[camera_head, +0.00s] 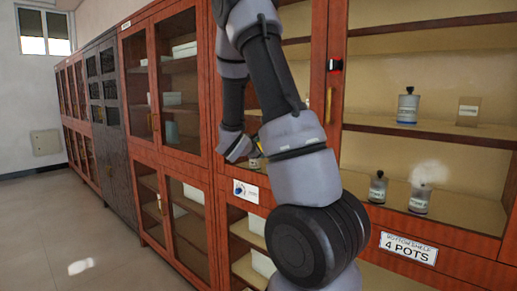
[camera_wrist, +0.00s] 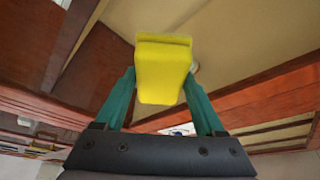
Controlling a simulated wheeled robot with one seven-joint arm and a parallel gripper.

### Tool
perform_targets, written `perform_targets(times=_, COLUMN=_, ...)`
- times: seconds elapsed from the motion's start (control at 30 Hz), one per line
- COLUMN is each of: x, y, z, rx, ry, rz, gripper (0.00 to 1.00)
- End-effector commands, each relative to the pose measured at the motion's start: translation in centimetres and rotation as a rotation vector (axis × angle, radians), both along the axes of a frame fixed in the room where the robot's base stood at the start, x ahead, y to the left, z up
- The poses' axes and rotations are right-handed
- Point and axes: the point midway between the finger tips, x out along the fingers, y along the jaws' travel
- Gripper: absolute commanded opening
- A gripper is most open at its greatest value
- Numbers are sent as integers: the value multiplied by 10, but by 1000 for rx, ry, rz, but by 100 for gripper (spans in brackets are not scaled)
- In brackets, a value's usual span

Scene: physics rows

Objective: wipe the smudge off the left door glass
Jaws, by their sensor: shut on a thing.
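A yellow sponge (camera_wrist: 163,72) is in the wrist view, held between the two teal fingers of my gripper (camera_wrist: 160,82). In the head view my arm hides most of the gripper and the sponge. A whitish, cloudy smudge (camera_head: 431,173) shows on the glass of the door (camera_head: 337,100) right of my arm, in front of a small pot. The glass left of it is mostly covered by my arm, and I see no clear smudge there. I cannot tell whether the sponge touches any glass.
Shelves behind the glass hold labelled pots (camera_head: 408,107). A "4 POTS" sign (camera_head: 408,248) is on the frame below. A brass handle (camera_head: 329,105) and a small black-and-red device (camera_head: 335,65) are on the door frame. More cabinets (camera_head: 165,90) run left, with clear floor (camera_head: 60,225) before them.

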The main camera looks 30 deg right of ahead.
Motion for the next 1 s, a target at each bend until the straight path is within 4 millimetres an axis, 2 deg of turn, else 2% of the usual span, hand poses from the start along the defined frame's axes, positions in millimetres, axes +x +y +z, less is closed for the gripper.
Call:
perform_targets(times=0.2, x=-18, y=-8, z=0, rx=1, ry=0, rz=-2, gripper=27)
perform_targets(times=0.37, x=-21, y=-7, z=0, rx=1, ry=-1, rz=0, gripper=27)
perform_targets(times=1.0, x=13, y=2, z=1, rx=0, ry=-2, rz=1, gripper=27)
